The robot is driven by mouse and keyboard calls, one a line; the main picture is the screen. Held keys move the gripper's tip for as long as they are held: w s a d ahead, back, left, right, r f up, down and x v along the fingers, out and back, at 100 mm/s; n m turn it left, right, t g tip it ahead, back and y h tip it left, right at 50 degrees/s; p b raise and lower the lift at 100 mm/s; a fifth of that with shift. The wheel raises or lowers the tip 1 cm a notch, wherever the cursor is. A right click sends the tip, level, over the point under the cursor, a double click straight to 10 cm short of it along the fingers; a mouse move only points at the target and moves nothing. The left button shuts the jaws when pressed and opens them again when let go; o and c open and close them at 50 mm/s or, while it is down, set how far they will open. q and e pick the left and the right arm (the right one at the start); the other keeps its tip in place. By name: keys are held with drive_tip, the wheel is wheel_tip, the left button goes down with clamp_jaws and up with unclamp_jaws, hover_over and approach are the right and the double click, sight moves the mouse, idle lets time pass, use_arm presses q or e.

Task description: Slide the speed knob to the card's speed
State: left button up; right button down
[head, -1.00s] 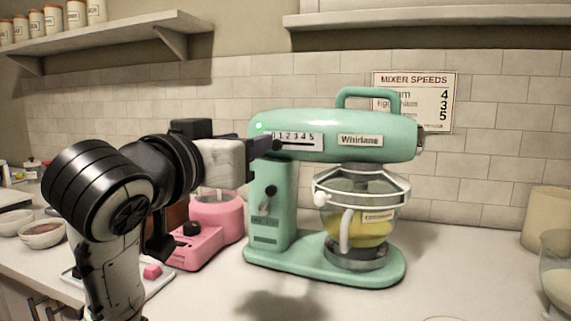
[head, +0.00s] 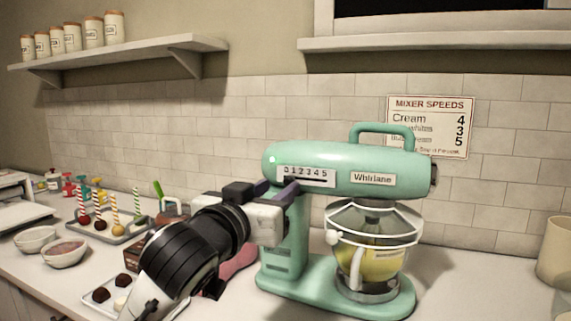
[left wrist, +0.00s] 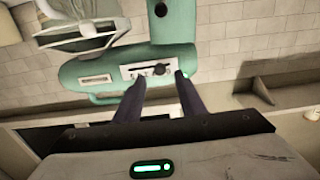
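The green mixer (head: 345,170) stands on the counter with a 0 to 5 speed scale (head: 306,176) on its head. In the left wrist view the mixer is upside down; its dark speed knob (left wrist: 161,68) is in the slot, toward the right end there, which is the 0 side. My left gripper (head: 277,190) is at the scale's left end and partly hides the slot. In the wrist view its fingers (left wrist: 159,78) are apart, with the knob ahead between them; contact is not visible. The wall card (head: 430,127) reads Cream 4; lower lines show 3 and 5, names blurred. My right gripper is not visible.
A glass bowl (head: 372,245) with yellow contents sits under the mixer head; its label is unreadable. A pink appliance (head: 238,262) is partly behind my left arm. Cake pops (head: 100,215), bowls (head: 64,252) and a sweets tray (head: 98,296) stand left.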

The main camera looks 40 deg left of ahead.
sight(288, 181)
use_arm(q)
drive_tip(key=b+x, duration=0.1)
drive_tip(key=x, duration=0.3)
drive_tip(key=shift+w+a, duration=0.1)
drive_tip(key=shift+w, duration=0.5)
drive_tip(key=shift+c, duration=0.7)
clamp_jaws()
